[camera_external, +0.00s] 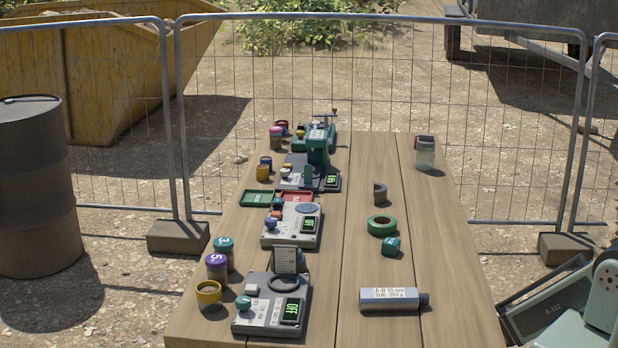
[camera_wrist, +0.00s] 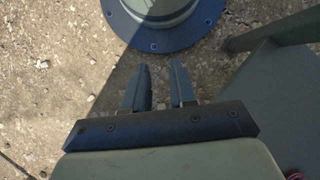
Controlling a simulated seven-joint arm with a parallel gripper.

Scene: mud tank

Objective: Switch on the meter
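Several grey meter-like devices stand in a row along the left side of the wooden table; I cannot tell which one the task means. The nearest device (camera_external: 262,318) has a green display (camera_external: 291,311) that appears to read OFF, a teal knob (camera_external: 243,303) and a dark ring on top. A second device (camera_external: 283,234) behind it has a blue knob (camera_external: 271,223) and a lit display (camera_external: 309,226), too small to read surely. My gripper (camera_wrist: 160,85) shows in the wrist view with its two fingers apart and nothing between them, over gravel. It is outside the external view.
A grey labelled bottle (camera_external: 388,299) lies at the front right of the table (camera_external: 345,190). A green tape roll (camera_external: 381,226) and a teal cube (camera_external: 391,247) are behind it. Lidded jars (camera_external: 217,267) stand left of the devices. Mesh fencing surrounds the far side.

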